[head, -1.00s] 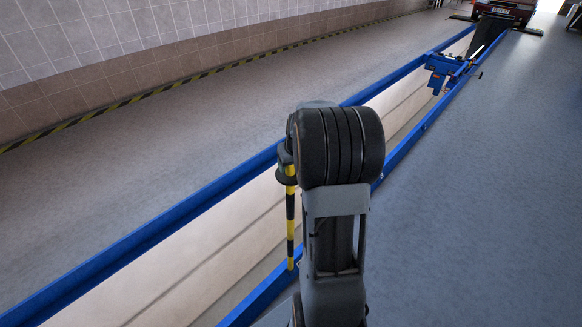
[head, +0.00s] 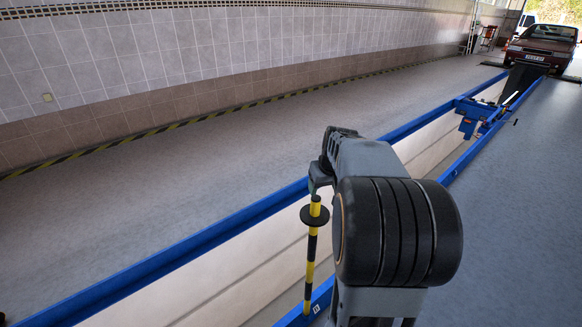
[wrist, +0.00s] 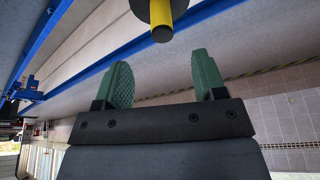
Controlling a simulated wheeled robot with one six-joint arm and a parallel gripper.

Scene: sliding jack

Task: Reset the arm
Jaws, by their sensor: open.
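My gripper (wrist: 163,72) is open, with its two green fingers spread and nothing between them in the wrist view. The yellow-and-black striped post (head: 313,245) stands upright at the near blue rail, with a black disc near its top. Its yellow end also shows in the wrist view (wrist: 162,33), just beyond the fingertips and not between them. In the head view my arm hides most of the gripper, which is close above the post's top. The blue sliding jack (head: 475,115) sits across the pit rails farther off; blue parts of it show at the left in the wrist view.
Blue rails (head: 190,252) edge a long open pit running away to the right. A red car (head: 541,48) stands at its far end. A tiled wall (head: 200,60) with a yellow-and-black floor stripe bounds the left. Grey floor is clear on both sides.

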